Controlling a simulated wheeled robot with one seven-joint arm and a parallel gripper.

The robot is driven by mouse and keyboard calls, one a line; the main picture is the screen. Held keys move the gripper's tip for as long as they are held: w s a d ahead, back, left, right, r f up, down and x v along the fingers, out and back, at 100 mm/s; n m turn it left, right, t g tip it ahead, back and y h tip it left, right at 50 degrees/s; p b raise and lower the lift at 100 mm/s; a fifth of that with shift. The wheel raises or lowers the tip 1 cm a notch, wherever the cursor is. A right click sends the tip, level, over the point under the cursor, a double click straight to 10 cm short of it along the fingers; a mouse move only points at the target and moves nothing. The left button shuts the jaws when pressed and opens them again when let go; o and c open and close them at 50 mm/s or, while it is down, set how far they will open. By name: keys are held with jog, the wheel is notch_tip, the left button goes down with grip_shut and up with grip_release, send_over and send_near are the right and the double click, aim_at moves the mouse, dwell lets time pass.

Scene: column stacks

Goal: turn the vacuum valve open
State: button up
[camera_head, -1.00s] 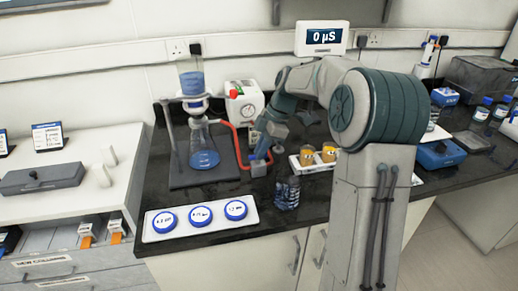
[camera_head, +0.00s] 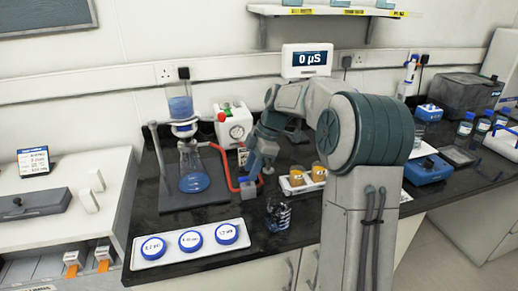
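The vacuum valve appears to be the small blue block (camera_head: 248,188) at the low end of the red hose (camera_head: 225,165). My gripper (camera_head: 257,170) points down just above and beside this block, partly covering it. I cannot tell whether the fingers touch it, how its handle is turned, or whether they are open. The hose runs between the filter flask (camera_head: 193,181), which holds blue liquid, and the white pump (camera_head: 234,125) with a round dial. A funnel with blue liquid (camera_head: 180,107) stands above the flask.
A white tray with several blue-rimmed discs (camera_head: 190,241) lies at the front left. A clear container (camera_head: 278,215) stands near the counter's front edge. A tray with two amber-filled cups (camera_head: 319,172) is right of my gripper.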

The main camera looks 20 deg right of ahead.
jog(key=v, duration=1.2)
jog(key=shift+d+r+p, duration=0.2)
jog(key=shift+r+p, duration=0.05)
jog(key=shift+p, duration=0.15)
